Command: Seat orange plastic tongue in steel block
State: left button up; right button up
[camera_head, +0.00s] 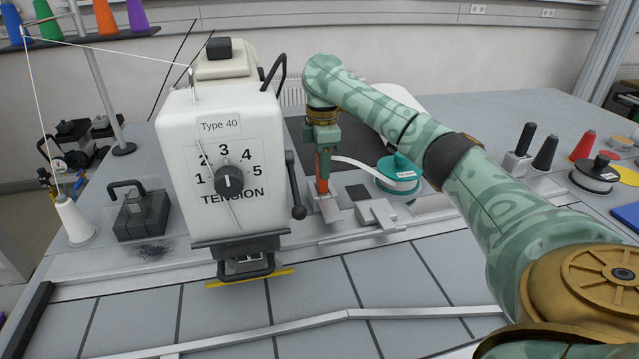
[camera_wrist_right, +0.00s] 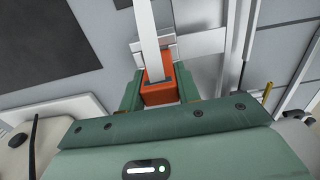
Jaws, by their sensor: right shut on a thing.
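My right gripper (camera_head: 323,152) points down at the table to the right of the white machine. It is shut on the orange plastic tongue (camera_head: 322,172), whose lower end is close above a small steel block (camera_head: 328,207). I cannot tell whether they touch. In the right wrist view the orange tongue (camera_wrist_right: 159,91) sits between the green fingers, with a white strip running from it. A pale metal piece, apparently the steel block (camera_wrist_right: 176,44), lies just beyond it. My left gripper is in neither view.
The white machine (camera_head: 225,160) with its tension dial stands close to the left of my right gripper. A teal tape roll (camera_head: 398,174) lies to the right, with white tape leading to the tongue. Spools (camera_head: 545,153) stand farther right.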

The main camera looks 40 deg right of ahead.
jog(key=shift+w+d+f+b, duration=0.15)
jog(key=shift+f+b, duration=0.2)
jog(key=shift+f, duration=0.1)
jog(key=f+b, duration=0.3)
jog(key=shift+w+d+f, duration=0.1)
jog(key=shift+w+f, duration=0.1)
jog(key=shift+f, duration=0.1)
jog(key=shift+s+r, duration=0.15)
jog(key=shift+r, duration=0.2)
jog(key=shift+c, duration=0.5)
jog(key=shift+f+p, duration=0.1)
jog(key=shift+p, duration=0.2)
jog(key=o, duration=1.2)
jog(key=shift+c, duration=0.2)
notch_tip(320, 180, up, 12)
jog(key=p, duration=0.7)
jog(key=shift+p, duration=0.35)
